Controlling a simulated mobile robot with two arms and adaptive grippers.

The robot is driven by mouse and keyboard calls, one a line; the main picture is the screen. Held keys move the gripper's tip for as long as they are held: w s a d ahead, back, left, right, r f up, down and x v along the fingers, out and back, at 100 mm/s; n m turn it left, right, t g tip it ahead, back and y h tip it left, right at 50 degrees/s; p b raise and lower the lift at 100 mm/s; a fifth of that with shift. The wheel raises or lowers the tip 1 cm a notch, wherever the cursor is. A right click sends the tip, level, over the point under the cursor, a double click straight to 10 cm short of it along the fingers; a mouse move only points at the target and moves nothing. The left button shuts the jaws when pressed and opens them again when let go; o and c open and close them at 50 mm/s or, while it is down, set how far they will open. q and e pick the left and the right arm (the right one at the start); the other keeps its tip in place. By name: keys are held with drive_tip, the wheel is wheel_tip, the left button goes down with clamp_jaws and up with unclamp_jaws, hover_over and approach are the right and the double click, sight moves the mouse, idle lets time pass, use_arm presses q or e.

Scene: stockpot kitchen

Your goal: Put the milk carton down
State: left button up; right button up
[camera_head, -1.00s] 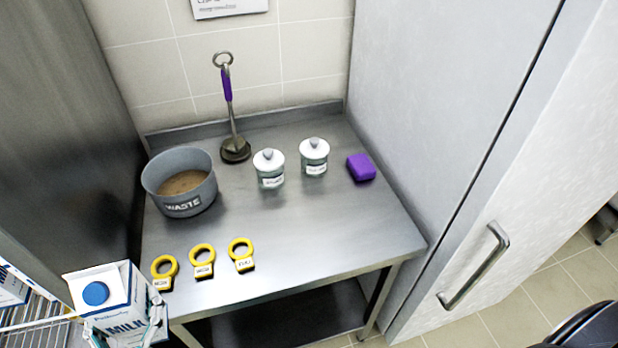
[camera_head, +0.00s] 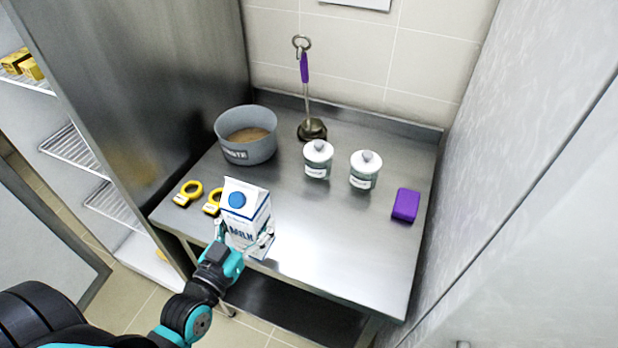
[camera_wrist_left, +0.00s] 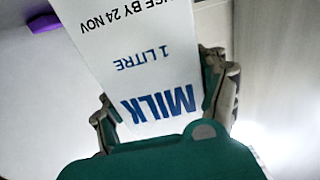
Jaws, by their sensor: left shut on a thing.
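The milk carton (camera_head: 248,212) is white and blue with a blue cap. It is upright in the head view, at the front edge of the steel table (camera_head: 330,245). My left gripper (camera_head: 243,240) is shut on its sides, one finger on each side. The carton also fills the middle of the left wrist view (camera_wrist_left: 135,60), between the fingers (camera_wrist_left: 165,105). I cannot tell whether its base touches the table. The carton hides part of the yellow rings. My right gripper is not in view.
A grey waste pot (camera_head: 246,135), a purple-handled tool (camera_head: 306,90), two lidded jars (camera_head: 318,160) (camera_head: 365,170) and a purple block (camera_head: 405,205) stand towards the back and right. Yellow rings (camera_head: 188,193) lie left of the carton. The table's front right is clear.

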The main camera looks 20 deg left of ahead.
use_arm(q)
drive_tip(key=w+d+f+p, duration=0.4)
drive_tip(key=w+d, duration=0.6)
drive_tip(key=d, duration=0.1)
drive_tip(key=shift+w+f+p, duration=0.4)
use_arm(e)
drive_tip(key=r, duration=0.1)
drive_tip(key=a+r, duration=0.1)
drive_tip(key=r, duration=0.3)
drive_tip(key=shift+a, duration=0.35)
use_arm(q)
drive_tip(key=shift+d, duration=0.1)
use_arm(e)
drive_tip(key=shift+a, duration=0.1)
use_arm(q)
drive_tip(key=shift+f, duration=0.1)
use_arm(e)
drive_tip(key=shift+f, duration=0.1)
use_arm(q)
drive_tip(key=o, duration=1.8)
drive_tip(key=shift+s+f, duration=0.15)
